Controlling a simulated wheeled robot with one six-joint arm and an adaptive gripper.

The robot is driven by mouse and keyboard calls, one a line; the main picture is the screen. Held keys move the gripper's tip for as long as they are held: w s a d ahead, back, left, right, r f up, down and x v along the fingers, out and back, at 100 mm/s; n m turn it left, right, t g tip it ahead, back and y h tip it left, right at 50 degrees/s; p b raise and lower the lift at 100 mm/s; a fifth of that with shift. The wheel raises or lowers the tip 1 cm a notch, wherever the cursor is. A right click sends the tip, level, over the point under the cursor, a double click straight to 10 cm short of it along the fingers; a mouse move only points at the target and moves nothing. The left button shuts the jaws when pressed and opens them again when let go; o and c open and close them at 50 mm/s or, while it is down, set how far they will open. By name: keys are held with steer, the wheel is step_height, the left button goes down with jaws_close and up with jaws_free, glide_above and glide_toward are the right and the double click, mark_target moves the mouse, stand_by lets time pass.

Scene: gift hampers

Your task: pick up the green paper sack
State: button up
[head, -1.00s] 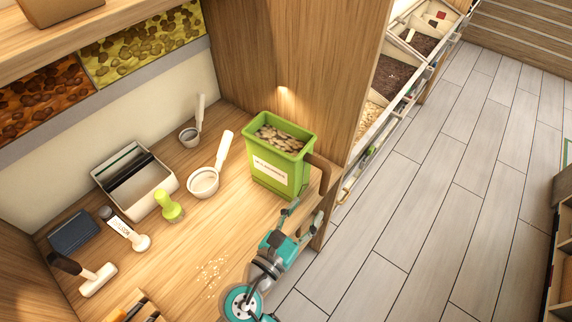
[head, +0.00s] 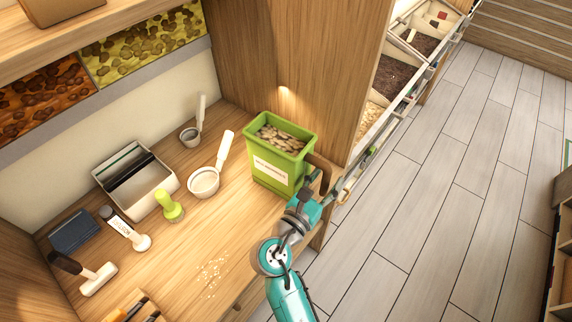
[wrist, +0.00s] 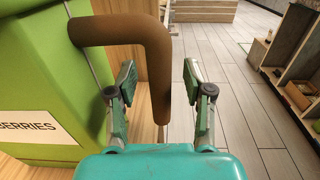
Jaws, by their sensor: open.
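The green paper sack (head: 278,165) stands upright on the wooden counter against the wood panel, its open top filled with pale brown pieces and a white label on its front. Its brown handle (wrist: 128,36) sticks out from the right side and bends down. In the wrist view the green sack (wrist: 40,70) fills the left, with part of its label readable as "ERRIES". My gripper (wrist: 158,85) is open, with the handle's hanging end between its two fingers. I cannot tell whether either finger touches it. In the head view my gripper (head: 318,182) is at the sack's right side.
Two white-handled scoops (head: 204,182) (head: 190,136), a green-handled stamp (head: 170,206) and a white box (head: 134,178) stand left of the sack on the counter (head: 200,245). Bins of loose goods (head: 395,75) line the right. The floor (head: 450,190) beyond is clear.

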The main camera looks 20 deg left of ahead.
steer(key=shift+w, duration=0.15)
jaws_close()
steer(key=shift+r, duration=0.2)
stand_by(0.3)
